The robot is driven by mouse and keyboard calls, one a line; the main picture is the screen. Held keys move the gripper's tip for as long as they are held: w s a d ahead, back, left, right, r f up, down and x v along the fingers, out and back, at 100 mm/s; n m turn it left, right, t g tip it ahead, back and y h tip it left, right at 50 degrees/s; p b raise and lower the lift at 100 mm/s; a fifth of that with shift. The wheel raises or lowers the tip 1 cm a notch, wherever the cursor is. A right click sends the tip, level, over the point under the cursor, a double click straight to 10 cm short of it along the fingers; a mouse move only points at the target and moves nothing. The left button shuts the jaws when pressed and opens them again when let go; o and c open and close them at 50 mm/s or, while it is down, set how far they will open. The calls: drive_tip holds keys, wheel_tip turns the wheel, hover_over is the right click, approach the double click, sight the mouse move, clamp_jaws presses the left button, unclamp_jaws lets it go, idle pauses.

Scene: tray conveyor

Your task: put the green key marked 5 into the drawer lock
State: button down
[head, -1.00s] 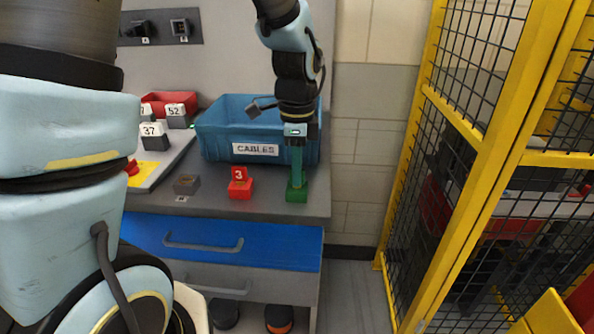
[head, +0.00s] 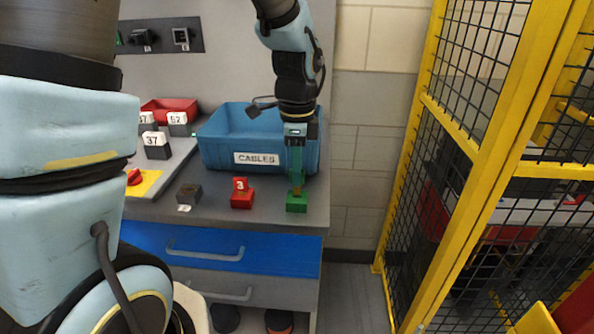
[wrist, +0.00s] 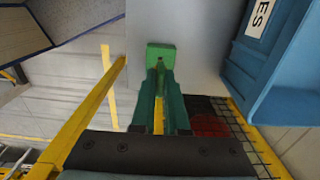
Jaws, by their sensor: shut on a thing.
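My gripper (head: 297,190) points straight down at the right end of the counter. Its teal fingers are shut on the green key (head: 297,203), whose block-shaped part shows just below the fingertips. The green key also shows beyond the fingertips in the wrist view (wrist: 160,54), with a small dark hole in its face. The number 5 is not visible. The key is at or just above the counter top; I cannot tell whether it touches. I cannot make out a drawer lock for certain; blue drawer (head: 200,247) is below the counter.
A red key marked 3 (head: 242,198) stands left of the green one, and a dark grey block (head: 189,194) farther left. The blue CABLES bin (head: 220,150) is close behind. A yellow-framed mesh fence (head: 480,170) stands to the right, beyond open floor.

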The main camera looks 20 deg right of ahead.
drive_tip(key=shift+r, duration=0.3)
drive_tip(key=shift+r+p, duration=2.05)
drive_tip(key=shift+p, duration=0.05)
drive_tip(key=shift+f, duration=0.15)
